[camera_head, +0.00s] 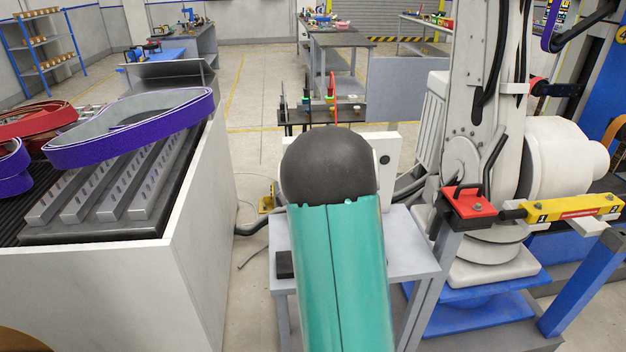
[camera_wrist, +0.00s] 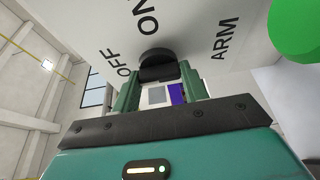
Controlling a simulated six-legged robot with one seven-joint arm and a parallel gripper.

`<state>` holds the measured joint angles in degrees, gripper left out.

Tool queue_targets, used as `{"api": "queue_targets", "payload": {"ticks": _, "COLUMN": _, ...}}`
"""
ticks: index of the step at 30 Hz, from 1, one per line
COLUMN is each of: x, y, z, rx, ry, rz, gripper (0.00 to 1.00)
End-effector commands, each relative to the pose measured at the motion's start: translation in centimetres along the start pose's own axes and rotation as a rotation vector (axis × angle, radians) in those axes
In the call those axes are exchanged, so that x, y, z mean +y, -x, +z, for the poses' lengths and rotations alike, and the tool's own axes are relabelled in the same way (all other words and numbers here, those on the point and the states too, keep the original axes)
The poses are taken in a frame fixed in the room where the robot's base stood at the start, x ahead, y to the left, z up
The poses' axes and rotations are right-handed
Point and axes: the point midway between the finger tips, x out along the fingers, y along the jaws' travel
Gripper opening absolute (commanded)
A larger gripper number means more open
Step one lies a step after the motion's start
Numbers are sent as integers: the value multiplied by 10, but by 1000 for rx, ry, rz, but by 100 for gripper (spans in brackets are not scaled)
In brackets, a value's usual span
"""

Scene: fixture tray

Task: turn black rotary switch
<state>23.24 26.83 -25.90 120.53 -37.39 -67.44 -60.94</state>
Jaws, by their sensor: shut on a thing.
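The black rotary switch (camera_wrist: 156,60) shows in the wrist view on a white panel (camera_wrist: 185,25) printed OFF, ON and ARM. The switch is round at its base, with a dark grip part standing out from it. My gripper (camera_wrist: 157,74) has its two green fingers on either side of this grip part and is shut on it. The exact switch setting is hard to read. In the head view my teal arm hides the gripper and the switch. A white box (camera_head: 388,145) stands partly behind my arm there.
A green round button (camera_wrist: 296,28) is on the panel at the upper right in the wrist view. The white box stands on a grey table (camera_head: 407,240). A white counter (camera_head: 190,270) with purple belts (camera_head: 135,130) is at left. A white industrial robot (camera_head: 480,130) stands close at right.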

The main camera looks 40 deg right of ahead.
Motion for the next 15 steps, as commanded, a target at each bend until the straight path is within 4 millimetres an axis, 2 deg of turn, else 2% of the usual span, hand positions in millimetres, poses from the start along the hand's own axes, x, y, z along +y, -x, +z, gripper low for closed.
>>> {"api": "queue_targets", "payload": {"ticks": 4, "x": -1, "y": 1, "z": 1, "rx": -1, "ry": 1, "rz": -3, "gripper": 21}}
{"api": "queue_targets", "payload": {"ticks": 5, "x": -1, "y": 1, "z": 1, "rx": -1, "ry": 1, "rz": -2, "gripper": 48}}
{"api": "queue_targets", "payload": {"ticks": 8, "x": -1, "y": 1, "z": 1, "rx": -1, "ry": 1, "rz": -2, "gripper": 65}}
{"api": "queue_targets", "payload": {"ticks": 15, "x": 0, "y": 0, "z": 0, "rx": -1, "ry": 0, "rz": 0, "gripper": 65}}
